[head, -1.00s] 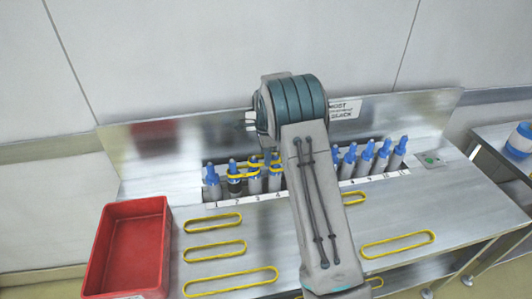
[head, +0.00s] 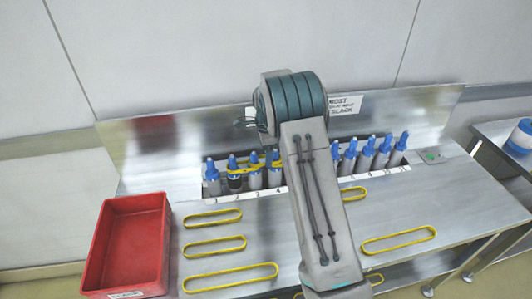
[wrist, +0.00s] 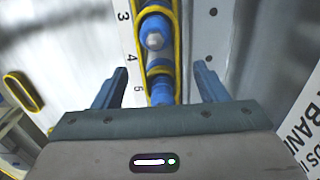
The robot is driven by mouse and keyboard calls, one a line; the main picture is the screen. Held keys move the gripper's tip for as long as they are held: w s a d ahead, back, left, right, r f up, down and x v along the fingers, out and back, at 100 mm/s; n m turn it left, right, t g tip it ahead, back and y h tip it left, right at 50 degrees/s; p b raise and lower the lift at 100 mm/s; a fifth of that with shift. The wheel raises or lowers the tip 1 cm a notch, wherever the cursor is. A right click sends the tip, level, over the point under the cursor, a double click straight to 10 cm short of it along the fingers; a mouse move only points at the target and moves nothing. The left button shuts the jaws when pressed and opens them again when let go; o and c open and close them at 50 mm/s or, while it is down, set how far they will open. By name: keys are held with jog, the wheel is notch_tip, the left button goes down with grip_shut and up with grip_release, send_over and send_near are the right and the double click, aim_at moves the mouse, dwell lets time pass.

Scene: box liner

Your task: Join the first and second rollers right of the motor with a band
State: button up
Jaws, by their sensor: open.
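A row of rollers with blue tops stands in the slot of the metal bench; the left ones show in the head view, including a roller (head: 212,177) at the left end and a darker one (head: 235,183) beside it. A yellow band (head: 245,167) lies around tops right of there. In the wrist view, a yellow band (wrist: 178,45) runs around a blue-topped roller (wrist: 154,40) and beside a second roller (wrist: 161,92), near labels 3 and 4. My gripper (wrist: 160,86) is open, its fingers either side of the second roller. Which part is the motor, I cannot tell. My arm hides the middle rollers.
More rollers (head: 367,157) stand right of my arm. Loose yellow bands (head: 214,249) lie on the bench (head: 300,215) left and right of my arm. A red bin (head: 105,245) stands at the left. A sign (head: 346,104) is on the back panel.

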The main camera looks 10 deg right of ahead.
notch_tip(320, 180, up, 13)
jog(key=b, duration=0.2)
jog(key=s+r+n, duration=0.4)
jog(key=s+r, duration=0.2)
jog(key=s, duration=0.2)
jog(key=s+f+n+t, duration=0.2)
jog(key=s+n, duration=1.2)
jog(key=s, duration=1.5)
jog(key=shift+s+a+f+t, duration=0.15)
jog(key=shift+a+f+t, duration=0.2)
jog(key=shift+t, duration=0.35)
jog(key=shift+d, duration=0.1)
